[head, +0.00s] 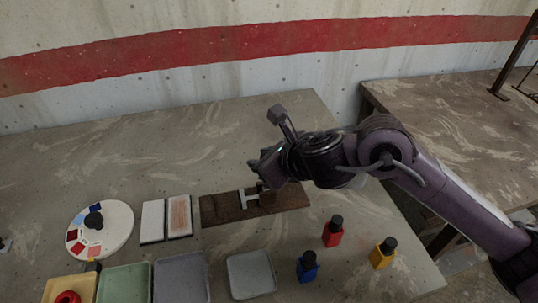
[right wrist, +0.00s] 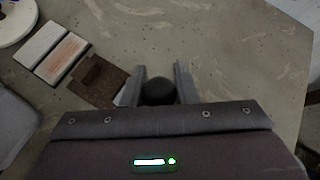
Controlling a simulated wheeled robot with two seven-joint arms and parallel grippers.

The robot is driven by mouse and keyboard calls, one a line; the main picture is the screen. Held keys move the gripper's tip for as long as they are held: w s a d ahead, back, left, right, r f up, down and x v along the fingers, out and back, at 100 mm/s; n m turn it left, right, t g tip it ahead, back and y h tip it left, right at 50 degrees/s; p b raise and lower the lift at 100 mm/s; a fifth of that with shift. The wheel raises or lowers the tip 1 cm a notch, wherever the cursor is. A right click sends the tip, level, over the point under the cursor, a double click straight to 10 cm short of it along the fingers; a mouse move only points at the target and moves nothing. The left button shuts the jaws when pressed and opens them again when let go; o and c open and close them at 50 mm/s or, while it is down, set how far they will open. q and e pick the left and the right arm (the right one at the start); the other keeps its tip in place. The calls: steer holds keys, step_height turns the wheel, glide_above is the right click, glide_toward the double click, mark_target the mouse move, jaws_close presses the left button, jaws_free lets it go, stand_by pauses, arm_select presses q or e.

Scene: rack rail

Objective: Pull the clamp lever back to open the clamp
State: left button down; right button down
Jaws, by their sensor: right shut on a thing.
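The clamp (head: 248,198) is a small pale metal piece on a dark brown board (head: 216,209) in the middle of the table in the head view. My right gripper (head: 257,170) is over the board beside the clamp, reaching in from the right. In the right wrist view a dark round knob (right wrist: 158,93) sits between the two fingers of my right gripper (right wrist: 160,74), which is shut on it. It looks like the end of the clamp lever; the lever's shaft is hidden. The brown board (right wrist: 97,80) also shows in the right wrist view. I do not see my left gripper.
A round white palette (head: 118,226) and two flat blocks (head: 152,221) lie left of the board. Several trays (head: 181,280) line the front. Red (head: 333,232), blue (head: 307,267) and yellow (head: 382,253) bottles stand front right. The table behind the board is clear.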

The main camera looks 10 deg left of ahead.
steer(key=shift+a, duration=0.1)
stand_by(0.5)
steer(key=c, duration=1.1)
jaws_free()
steer(key=shift+a, duration=0.1)
steer(key=shift+c, duration=0.2)
steer(key=v, duration=0.7)
steer(key=shift+s+r, duration=0.25)
steer(key=shift+s, duration=0.05)
